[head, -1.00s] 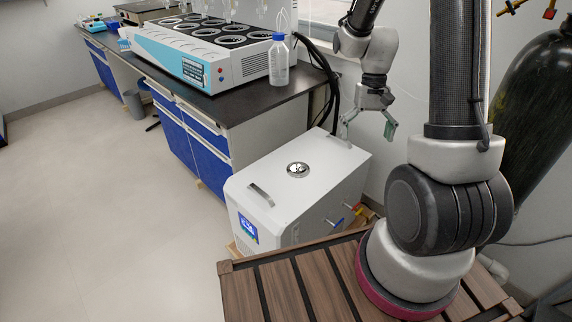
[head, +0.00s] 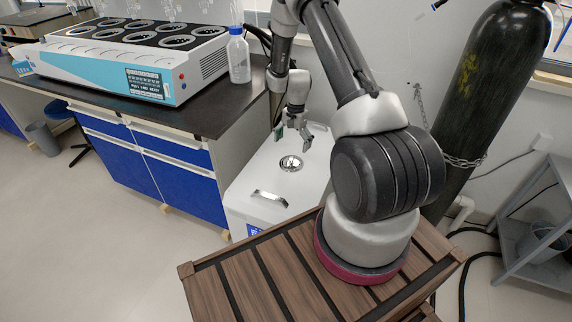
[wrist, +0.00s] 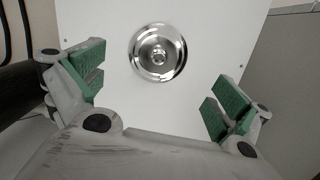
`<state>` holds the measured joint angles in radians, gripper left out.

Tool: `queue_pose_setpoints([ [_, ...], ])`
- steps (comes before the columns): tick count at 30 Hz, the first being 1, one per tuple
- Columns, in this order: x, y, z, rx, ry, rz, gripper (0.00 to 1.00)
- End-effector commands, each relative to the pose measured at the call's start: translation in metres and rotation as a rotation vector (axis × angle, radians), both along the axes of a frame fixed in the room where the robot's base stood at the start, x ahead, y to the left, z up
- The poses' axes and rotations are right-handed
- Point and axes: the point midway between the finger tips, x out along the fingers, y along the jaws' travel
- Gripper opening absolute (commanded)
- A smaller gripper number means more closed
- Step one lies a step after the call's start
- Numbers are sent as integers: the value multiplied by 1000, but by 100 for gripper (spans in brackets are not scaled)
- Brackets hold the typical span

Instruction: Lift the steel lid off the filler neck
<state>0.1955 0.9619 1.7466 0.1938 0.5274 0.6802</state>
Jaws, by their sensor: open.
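The round steel lid (head: 291,163) sits on top of the white box-shaped unit (head: 262,180). In the wrist view the lid (wrist: 158,52) is a shiny disc with a small knob at its centre, seen from above. The filler neck is hidden under it. My gripper (head: 293,138) hangs above the lid, apart from it. In the wrist view my gripper (wrist: 160,88) is open and empty, with green pads wide apart, and the lid shows between and beyond the fingertips.
A metal handle (head: 270,198) stands on the unit's top in front of the lid. A dark bench (head: 200,112) with a multi-well heater (head: 150,72) and a blue-capped bottle (head: 239,58) is at left. A black gas cylinder (head: 490,85) stands at right.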

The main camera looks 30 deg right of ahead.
Motion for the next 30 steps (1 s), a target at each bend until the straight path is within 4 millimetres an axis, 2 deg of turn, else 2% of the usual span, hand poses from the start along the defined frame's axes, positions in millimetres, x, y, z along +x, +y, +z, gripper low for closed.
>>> queue_pose_setpoints([
  [5,2,-1,-2,-7,-6,-51,100],
  [8,1,0,-11,-7,-3,-59,100],
  [21,-3,4,-72,-7,-4,-57,100],
  [30,-3,5,-78,-8,-5,-58,100],
])
